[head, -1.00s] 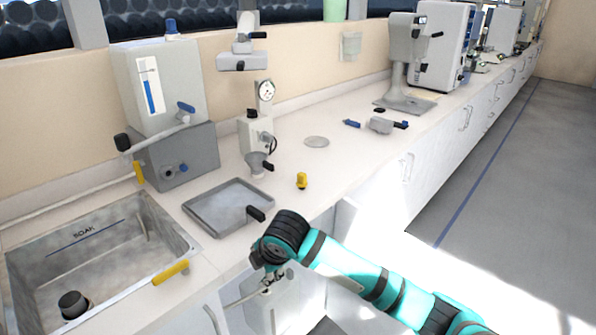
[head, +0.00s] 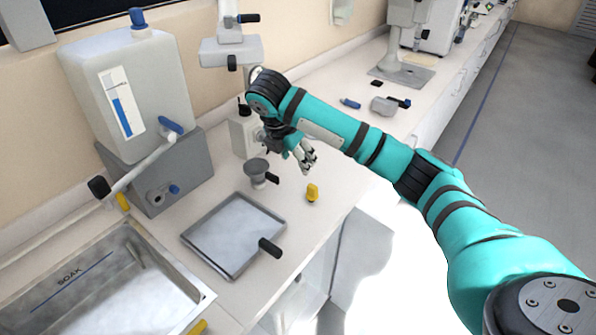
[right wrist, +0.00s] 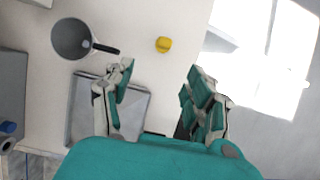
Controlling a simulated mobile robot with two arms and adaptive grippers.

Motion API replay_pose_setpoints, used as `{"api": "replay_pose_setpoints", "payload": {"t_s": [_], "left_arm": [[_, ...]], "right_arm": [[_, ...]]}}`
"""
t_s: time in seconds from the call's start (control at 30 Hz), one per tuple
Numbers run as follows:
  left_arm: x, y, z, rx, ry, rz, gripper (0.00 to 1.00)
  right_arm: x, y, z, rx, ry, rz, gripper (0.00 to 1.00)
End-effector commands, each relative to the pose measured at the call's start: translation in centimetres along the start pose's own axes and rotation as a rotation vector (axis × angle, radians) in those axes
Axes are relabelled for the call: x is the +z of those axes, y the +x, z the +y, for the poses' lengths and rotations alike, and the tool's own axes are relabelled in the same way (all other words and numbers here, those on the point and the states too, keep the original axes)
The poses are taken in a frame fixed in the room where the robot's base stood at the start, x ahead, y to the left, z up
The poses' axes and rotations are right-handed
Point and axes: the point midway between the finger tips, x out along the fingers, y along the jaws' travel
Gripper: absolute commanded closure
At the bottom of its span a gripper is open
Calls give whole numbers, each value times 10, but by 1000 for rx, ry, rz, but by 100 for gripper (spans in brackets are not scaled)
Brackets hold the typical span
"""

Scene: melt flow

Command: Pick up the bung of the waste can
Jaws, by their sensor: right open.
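A small yellow knob-like piece (head: 312,193) stands on the counter near its front edge, right of the grey tray. It may be the bung; I cannot be sure. In the right wrist view the yellow piece (right wrist: 163,45) lies ahead of the fingertips, about midway between them and apart from both. My right gripper (head: 305,160) is open and empty, above the counter behind the yellow piece in the head view. It also shows in the right wrist view (right wrist: 160,78). I cannot make out a waste can. My left gripper is not in view.
A grey tray (head: 190,237) with a dark handle lies left of the yellow piece. A grey funnel-like cup (head: 258,168) with a dark handle stands close behind. A sink (head: 198,292) marked SOAK is at the lower left. Counter right of the yellow piece is clear.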

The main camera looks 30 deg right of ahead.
Motion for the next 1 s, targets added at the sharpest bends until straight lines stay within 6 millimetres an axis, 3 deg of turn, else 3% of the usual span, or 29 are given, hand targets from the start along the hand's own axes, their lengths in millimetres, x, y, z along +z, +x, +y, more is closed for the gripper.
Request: {"api": "replay_pose_setpoints", "payload": {"t_s": [0.07,0.17,0.63,1.0], "left_arm": [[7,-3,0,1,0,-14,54],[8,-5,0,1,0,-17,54],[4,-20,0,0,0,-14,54],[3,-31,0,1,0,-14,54]], "right_arm": [[6,-3,-3,-14,-3,-4,44],[7,8,-4,-23,-6,-4,44],[6,102,-6,-20,-5,-3,44],[5,136,-8,-19,-5,-4,44]]}}
